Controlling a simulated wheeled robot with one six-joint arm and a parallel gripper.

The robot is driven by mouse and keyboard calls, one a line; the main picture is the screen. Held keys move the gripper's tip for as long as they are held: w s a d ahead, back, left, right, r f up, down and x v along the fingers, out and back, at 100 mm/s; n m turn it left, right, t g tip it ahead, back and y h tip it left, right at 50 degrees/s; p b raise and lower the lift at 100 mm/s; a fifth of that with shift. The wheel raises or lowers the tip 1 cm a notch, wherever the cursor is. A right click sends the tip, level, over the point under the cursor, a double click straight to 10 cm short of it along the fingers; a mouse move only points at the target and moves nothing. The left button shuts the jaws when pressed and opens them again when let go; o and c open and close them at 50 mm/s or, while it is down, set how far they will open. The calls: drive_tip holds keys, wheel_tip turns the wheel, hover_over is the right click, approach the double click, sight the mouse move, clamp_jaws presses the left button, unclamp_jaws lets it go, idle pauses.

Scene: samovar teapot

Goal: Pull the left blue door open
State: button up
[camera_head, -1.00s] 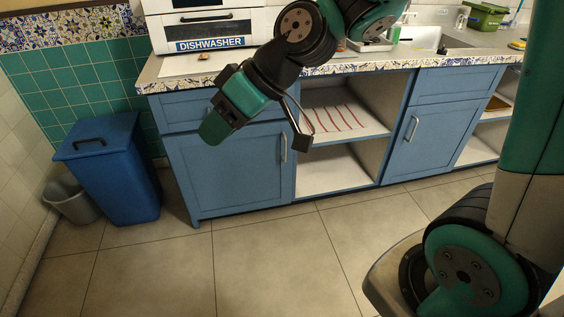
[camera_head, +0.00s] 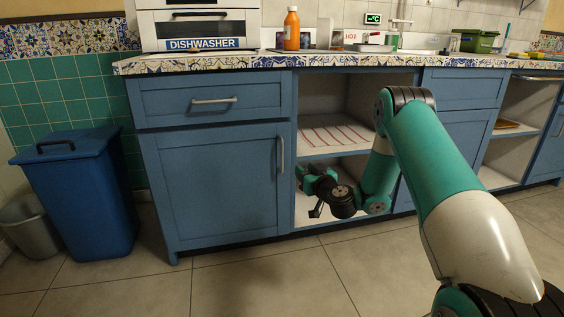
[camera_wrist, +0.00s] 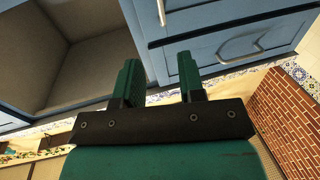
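The left blue door (camera_head: 222,185) is closed beneath a drawer at the left end of the cabinet row. Its upright metal handle (camera_head: 281,155) is at the door's right edge. The handle also shows at the top of the wrist view (camera_wrist: 161,12), beyond the fingertips. My gripper (camera_head: 304,177) is just right of the handle, in front of the open shelf, and apart from the handle in the picture. In the wrist view my gripper (camera_wrist: 160,75) has its two green fingers spread with nothing between them.
The drawer (camera_head: 215,100) above the door is shut. An open shelf compartment (camera_head: 335,135) lies right of the door. A blue bin (camera_head: 85,200) and a grey bin (camera_head: 30,228) stand left of the cabinet. The tiled floor (camera_head: 265,280) in front of the door is clear.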

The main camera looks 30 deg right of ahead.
sight(282, 151)
drive_tip(key=w, duration=1)
drive_tip(key=w+d, duration=0.1)
drive_tip(key=w, duration=0.5)
drive_tip(key=shift+d, duration=0.1)
drive_tip(key=shift+w+d+b, duration=0.1)
drive_tip(key=shift+w+b, duration=0.25)
drive_tip(key=shift+w, duration=0.2)
clamp_jaws()
